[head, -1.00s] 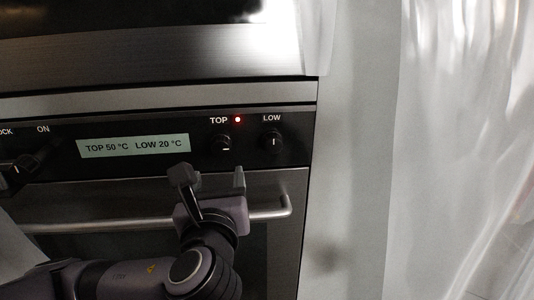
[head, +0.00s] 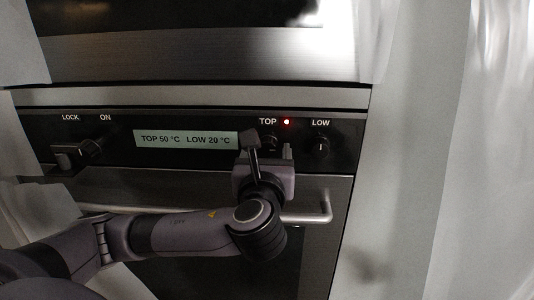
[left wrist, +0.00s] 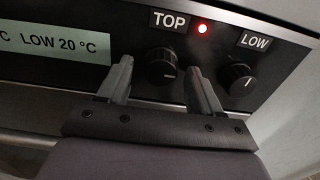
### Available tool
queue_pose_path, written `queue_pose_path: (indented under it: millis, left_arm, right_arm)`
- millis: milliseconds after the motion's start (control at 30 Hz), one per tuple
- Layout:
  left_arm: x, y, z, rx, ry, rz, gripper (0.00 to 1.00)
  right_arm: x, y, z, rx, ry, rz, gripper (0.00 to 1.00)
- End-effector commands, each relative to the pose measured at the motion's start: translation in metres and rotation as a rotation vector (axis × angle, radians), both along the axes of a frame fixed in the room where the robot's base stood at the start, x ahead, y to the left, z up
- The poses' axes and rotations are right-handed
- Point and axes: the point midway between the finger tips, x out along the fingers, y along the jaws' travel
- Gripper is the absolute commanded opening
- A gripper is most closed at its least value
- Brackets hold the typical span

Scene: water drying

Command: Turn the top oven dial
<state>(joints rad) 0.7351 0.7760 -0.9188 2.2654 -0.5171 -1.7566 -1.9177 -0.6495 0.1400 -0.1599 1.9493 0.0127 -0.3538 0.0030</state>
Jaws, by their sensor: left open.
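The top oven dial (left wrist: 161,67) is a black knob under the TOP label, beside a lit red light. In the head view the dial (head: 270,143) is partly hidden by my left gripper. My left gripper (head: 268,148) is open at the panel, with its fingertips near the dial. In the left wrist view the left gripper (left wrist: 158,78) has one finger on each side of the dial; I cannot tell whether they touch it. The display (head: 186,140) reads TOP 50 °C and LOW 20 °C. My right gripper is not in view.
The LOW dial (head: 320,146) sits close to the right of the TOP dial. The oven door handle (head: 318,212) runs below my gripper. A pale wall (head: 410,180) stands to the right.

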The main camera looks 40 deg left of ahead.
Motion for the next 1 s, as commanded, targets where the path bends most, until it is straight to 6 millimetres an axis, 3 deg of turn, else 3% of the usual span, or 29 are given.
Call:
queue_pose_path:
  millis: [67,200,233,667,1000]
  left_arm:
    - [0.000,0.000,0.000,0.000,0.000,0.000,0.62]
    - [0.000,0.000,0.000,0.000,0.000,0.000,0.16]
    - [0.000,0.000,0.000,0.000,0.000,0.000,0.09]
    - [-0.001,-0.001,0.000,-0.062,-0.037,-0.001,0.09]
    - [0.000,-0.002,0.000,-0.290,-0.172,0.000,0.09]
  right_arm:
    - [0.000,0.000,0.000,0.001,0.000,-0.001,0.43]
    - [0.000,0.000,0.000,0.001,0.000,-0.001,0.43]
    - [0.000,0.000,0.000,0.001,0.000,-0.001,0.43]
    - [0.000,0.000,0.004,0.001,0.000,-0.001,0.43]
    - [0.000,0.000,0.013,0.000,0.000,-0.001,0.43]
